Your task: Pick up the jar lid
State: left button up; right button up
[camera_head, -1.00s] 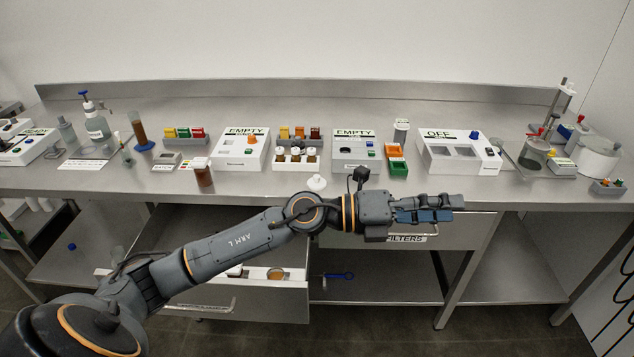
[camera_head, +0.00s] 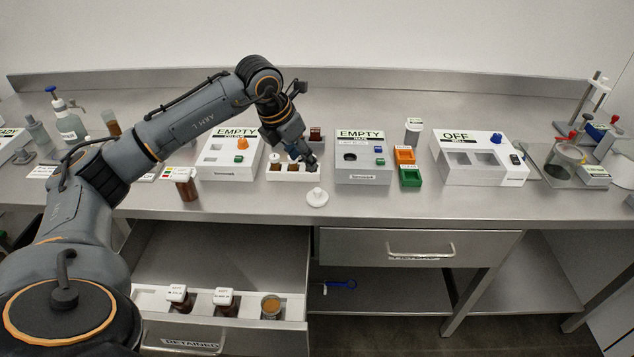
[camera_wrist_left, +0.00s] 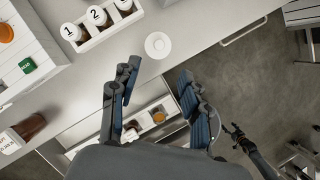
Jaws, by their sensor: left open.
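The jar lid (camera_head: 317,196), white and round with a small knob on top, lies on the steel bench near its front edge. It also shows in the left wrist view (camera_wrist_left: 158,45), just beyond the gap between the fingers. My left gripper (camera_head: 307,160) is open and empty, pointing down above the bench at the rack's right end, behind the lid in the head view. Its spread fingers (camera_wrist_left: 157,72) show in the left wrist view with nothing between them.
A white rack (camera_head: 292,172) of numbered vials stands beside the gripper. Below, an open drawer (camera_head: 225,250) holds two lidded jars and an open jar (camera_head: 271,306) with orange-brown contents. The bench right of the lid is clear.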

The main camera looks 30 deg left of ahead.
pick_arm(q)
jog(key=p, duration=0.1)
send_over(317, 190)
jog(key=s, duration=0.2)
notch_tip(317, 190, down, 7)
jog(key=shift+s+a+r, duration=0.1)
jog(key=shift+a, duration=0.05)
jog(key=shift+f, duration=0.2)
jog(key=shift+p+x, duration=0.75)
jog(key=shift+x, duration=0.05)
jog(key=x, duration=0.3)
jog(key=shift+a+f+p, duration=0.2)
jog(key=shift+a+p, duration=0.05)
jog(key=shift+p, duration=0.15)
jog(key=shift+f, duration=0.15)
jog(key=c, duration=0.9)
pick_arm(e)
jog(key=s+r, duration=0.1)
jog(key=d+r, duration=0.1)
jog(key=s+r, duration=0.1)
jog(key=shift+s+d, duration=0.3)
jog(key=shift+s, duration=0.05)
